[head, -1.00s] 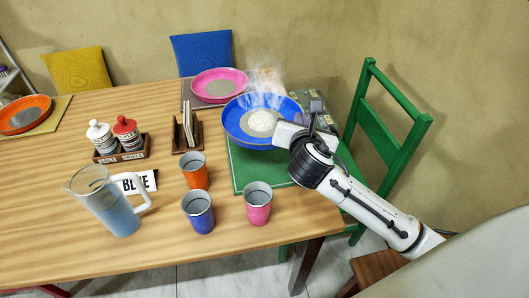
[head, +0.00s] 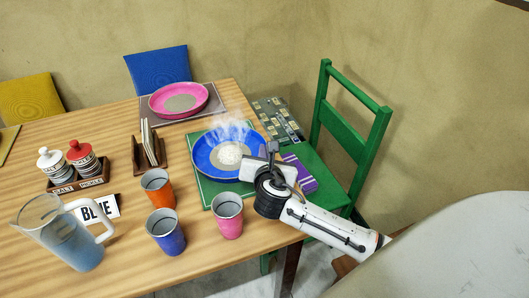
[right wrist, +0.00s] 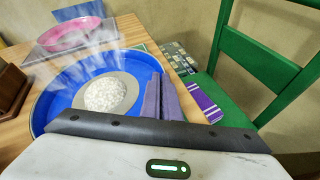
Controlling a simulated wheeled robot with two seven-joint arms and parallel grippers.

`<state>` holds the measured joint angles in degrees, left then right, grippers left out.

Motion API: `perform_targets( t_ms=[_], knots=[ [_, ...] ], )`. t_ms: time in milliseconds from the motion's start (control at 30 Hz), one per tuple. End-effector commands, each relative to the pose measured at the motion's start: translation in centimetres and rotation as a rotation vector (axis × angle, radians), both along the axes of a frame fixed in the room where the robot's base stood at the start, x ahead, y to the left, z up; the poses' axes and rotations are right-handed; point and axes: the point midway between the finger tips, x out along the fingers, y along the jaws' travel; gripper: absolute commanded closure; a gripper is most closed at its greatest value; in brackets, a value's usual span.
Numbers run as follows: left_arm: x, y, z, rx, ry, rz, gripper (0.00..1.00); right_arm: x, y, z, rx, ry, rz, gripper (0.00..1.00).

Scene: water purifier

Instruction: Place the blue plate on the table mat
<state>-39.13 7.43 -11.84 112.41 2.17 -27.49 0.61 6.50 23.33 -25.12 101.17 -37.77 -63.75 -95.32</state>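The blue plate (head: 203,164), with a steaming white mound like rice on its grey centre, is over the green table mat (head: 218,200) at the table's right end. It looks level and low, resting on the mat or just above it; I cannot tell which. My right gripper (head: 272,158) is at the plate's right rim. In the right wrist view its two dark fingers (right wrist: 160,98) are close together at the rim of the blue plate (right wrist: 50,100) and appear shut on it. My left gripper is not in view.
Orange (head: 158,190), blue (head: 166,233) and pink (head: 228,217) cups stand in front of the mat. A pitcher (head: 70,240), BLUE card (head: 97,210), shaker rack (head: 80,180) and napkin holder (head: 149,153) are left. A pink plate (head: 158,110) lies behind. A green chair (head: 345,125) stands right.

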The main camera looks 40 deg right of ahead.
Motion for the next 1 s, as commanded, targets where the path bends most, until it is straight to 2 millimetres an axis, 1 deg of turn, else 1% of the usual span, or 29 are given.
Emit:
perform_targets(
  t_ms=[33, 167, 267, 300, 667, 767, 867, 1000],
  knots=[
    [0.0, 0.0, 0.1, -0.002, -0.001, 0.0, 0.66, 0.1, 0.0, 0.2, 0.0, -0.004, 0.0, 1.0],
    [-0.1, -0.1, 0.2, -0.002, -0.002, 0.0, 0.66, 0.1, 0.0, 0.1, 0.001, -0.003, 0.001, 1.0],
    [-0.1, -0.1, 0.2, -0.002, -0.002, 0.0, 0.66, 0.0, 0.0, -0.1, 0.001, 0.0, 0.0, 0.86],
    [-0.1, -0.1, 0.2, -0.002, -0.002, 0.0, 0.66, 0.0, 0.0, -0.1, 0.001, 0.0, 0.0, 0.8],
    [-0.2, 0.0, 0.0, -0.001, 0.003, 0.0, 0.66, -0.1, 0.1, 0.2, 0.0, -0.001, 0.002, 0.79],
    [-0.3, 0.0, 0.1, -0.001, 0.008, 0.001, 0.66, -1.0, 0.7, 0.7, 0.001, 0.0, 0.002, 0.79],
    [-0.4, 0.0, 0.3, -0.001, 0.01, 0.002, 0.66, -2.5, 1.6, 1.4, 0.002, 0.0, 0.003, 0.79],
    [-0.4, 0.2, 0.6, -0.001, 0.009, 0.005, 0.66, -5.0, 3.1, 2.6, 0.002, 0.0, 0.003, 0.79]
  ],
)
